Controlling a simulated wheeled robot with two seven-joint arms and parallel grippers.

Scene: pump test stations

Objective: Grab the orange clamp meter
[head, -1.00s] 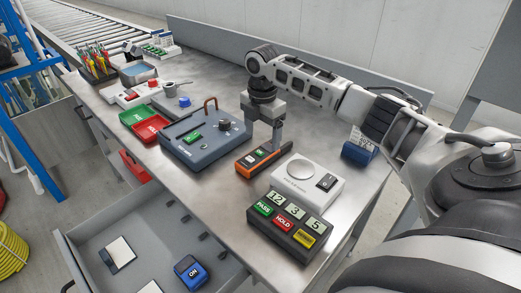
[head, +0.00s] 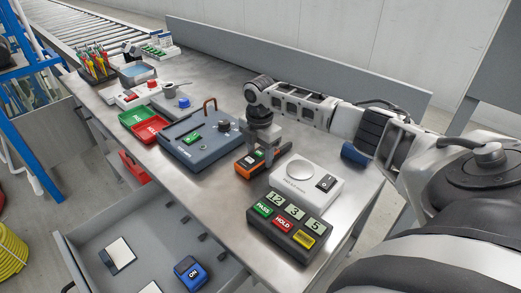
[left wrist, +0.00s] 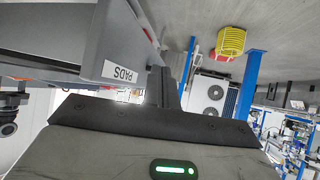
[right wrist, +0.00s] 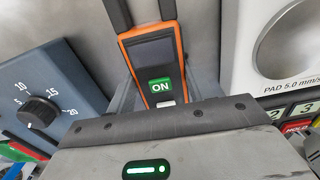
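The orange clamp meter (head: 246,165) lies on the steel bench, between the blue-grey case and the white pad unit. In the right wrist view the meter (right wrist: 157,60) shows its dark screen, a green ON label and two dark jaws at the top. My right gripper (head: 265,162) is low over the meter, with its fingers on either side of the body. I see no clear grip on it; whether the fingers touch it is unclear. My left gripper (left wrist: 163,88) is away from the meter, outside the head view; its fingers look together and empty.
The blue-grey case (head: 200,140) stands left of the meter, close by. The white pad unit (head: 306,182) and the PASS/HOLD button box (head: 290,228) stand right and in front. An open drawer (head: 150,245) juts out below the bench's front edge. A blue item (head: 353,153) lies behind.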

